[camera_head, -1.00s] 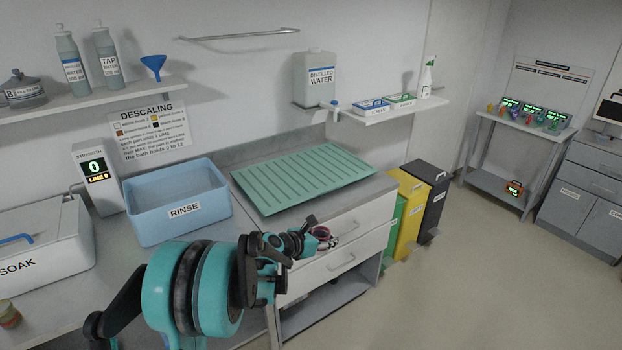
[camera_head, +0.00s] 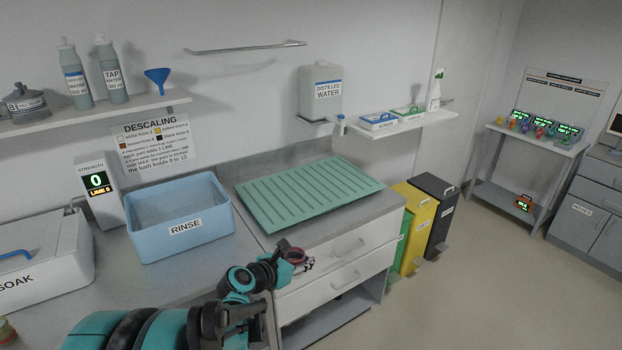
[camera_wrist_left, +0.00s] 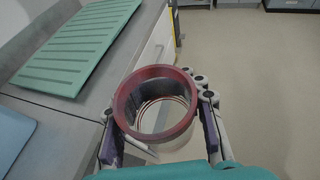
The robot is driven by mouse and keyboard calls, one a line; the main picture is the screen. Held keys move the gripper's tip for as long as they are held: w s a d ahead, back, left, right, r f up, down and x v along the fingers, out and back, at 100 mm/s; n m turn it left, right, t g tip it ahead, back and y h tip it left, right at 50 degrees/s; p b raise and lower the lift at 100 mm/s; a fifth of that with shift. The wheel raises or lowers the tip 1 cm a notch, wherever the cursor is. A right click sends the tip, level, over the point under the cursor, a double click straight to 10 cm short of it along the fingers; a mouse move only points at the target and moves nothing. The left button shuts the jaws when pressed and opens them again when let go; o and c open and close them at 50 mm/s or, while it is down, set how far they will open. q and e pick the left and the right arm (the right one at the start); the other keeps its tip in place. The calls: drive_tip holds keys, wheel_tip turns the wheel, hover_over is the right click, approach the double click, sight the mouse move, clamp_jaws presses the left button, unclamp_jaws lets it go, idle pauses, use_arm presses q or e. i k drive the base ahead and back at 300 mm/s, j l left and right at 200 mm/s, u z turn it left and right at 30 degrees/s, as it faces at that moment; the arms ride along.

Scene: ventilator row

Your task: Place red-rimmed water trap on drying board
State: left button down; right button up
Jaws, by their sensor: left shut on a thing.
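My left gripper (camera_head: 293,264) is in front of the counter's front edge, near the upper drawer. In the left wrist view the left gripper (camera_wrist_left: 160,125) is shut on the red-rimmed water trap (camera_wrist_left: 124,104), a clear round cup with a dark red rim, its open mouth facing the camera. In the head view the trap (camera_head: 298,256) shows only as a small reddish bit by the fingers. The green ribbed drying board (camera_head: 310,194) lies bare on the counter, beyond the gripper; it also shows at upper left in the left wrist view (camera_wrist_left: 75,50). My right gripper is not seen.
The blue rinse basin (camera_head: 218,222) stands left of the board, with the white soak bath (camera_head: 60,240) further left. Yellow (camera_head: 417,230) and dark bins (camera_head: 440,215) stand right of the counter.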

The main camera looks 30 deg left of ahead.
sight(315, 184)
drive_tip(key=i+j, duration=0.2)
drive_tip(key=i, duration=0.25)
drive_tip(key=i+j, duration=0.25)
drive_tip(key=i, duration=0.15)
drive_tip(key=i+j, duration=0.2)
drive_tip(key=i, duration=0.25)
drive_tip(key=i+j, duration=0.2)
drive_tip(key=i, duration=0.25)
